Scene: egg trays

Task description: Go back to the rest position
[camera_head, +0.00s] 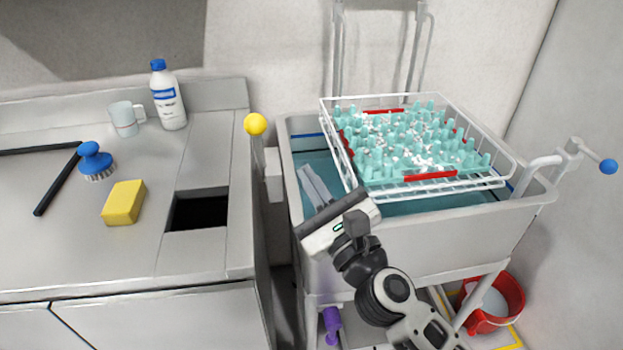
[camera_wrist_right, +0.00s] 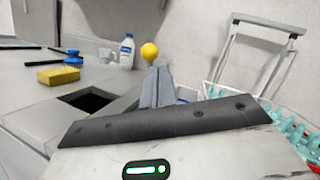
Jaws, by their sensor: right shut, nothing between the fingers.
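My right gripper (camera_head: 314,187) is shut and empty. It is over the left part of the grey cart basin (camera_head: 420,250), just left of the white wire basket (camera_head: 505,150). In the right wrist view its fingers (camera_wrist_right: 156,85) are together and point toward the yellow ball knob (camera_wrist_right: 149,51). The basket holds a teal egg tray (camera_head: 385,172) with pegs, white bits and red strips. The basket sits tilted across the basin's rim. My left gripper is not in view.
On the left counter (camera_head: 215,150) are a yellow sponge (camera_head: 123,203), blue brush (camera_head: 95,160), mug (camera_head: 125,118) and white bottle (camera_head: 168,97). A dark square opening (camera_head: 198,209) lies near the cart. The yellow knob (camera_head: 255,124) stands between. A red bucket (camera_head: 493,305) is below.

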